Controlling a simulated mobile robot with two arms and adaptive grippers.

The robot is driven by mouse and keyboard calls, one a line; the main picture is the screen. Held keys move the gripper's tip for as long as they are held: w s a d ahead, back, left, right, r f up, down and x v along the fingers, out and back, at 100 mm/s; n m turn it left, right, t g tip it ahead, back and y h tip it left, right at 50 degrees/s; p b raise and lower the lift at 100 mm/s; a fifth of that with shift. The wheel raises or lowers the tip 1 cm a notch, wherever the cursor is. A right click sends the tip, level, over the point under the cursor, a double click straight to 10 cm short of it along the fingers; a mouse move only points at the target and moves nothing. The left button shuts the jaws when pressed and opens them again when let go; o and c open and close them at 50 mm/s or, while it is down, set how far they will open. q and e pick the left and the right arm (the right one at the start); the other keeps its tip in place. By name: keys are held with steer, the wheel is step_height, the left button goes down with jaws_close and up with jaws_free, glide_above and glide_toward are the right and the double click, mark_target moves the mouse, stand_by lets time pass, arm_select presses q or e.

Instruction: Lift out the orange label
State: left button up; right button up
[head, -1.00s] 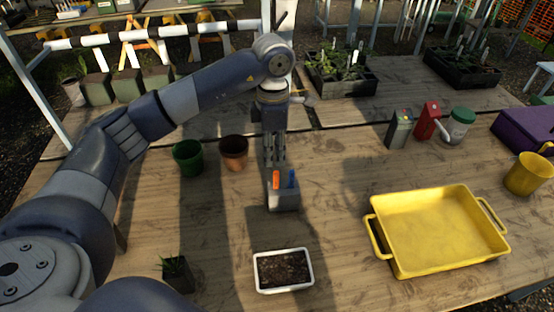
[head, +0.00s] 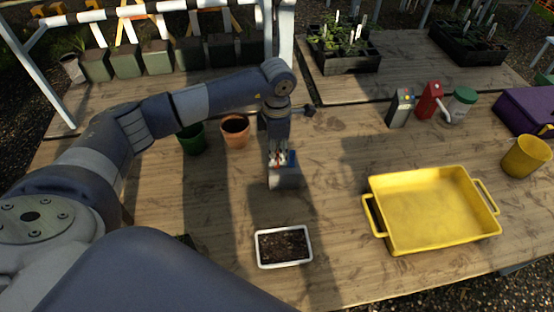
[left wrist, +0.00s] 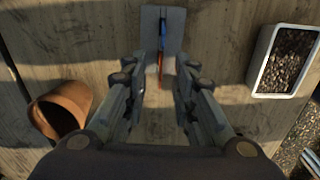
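A grey block (head: 286,180) stands on the wooden table, with an orange label and a blue label (head: 292,157) upright in it. In the left wrist view the orange label (left wrist: 160,66) is between the two fingers of my left gripper (left wrist: 158,76), with bare space on both sides. In the head view my left gripper (head: 279,156) points down at the block and mostly hides the orange label. My left gripper is open. My right gripper is not in view.
A white tray of soil (head: 284,246) and a yellow tray (head: 430,212) are nearer me and to the right. A terracotta pot (head: 235,132) and a green pot (head: 191,138) stand left of the gripper. Bare table lies between the block and the yellow tray.

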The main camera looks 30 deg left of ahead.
arm_select(q)
steer(key=shift+f, duration=0.75)
jaws_close()
steer(key=shift+r, duration=0.1)
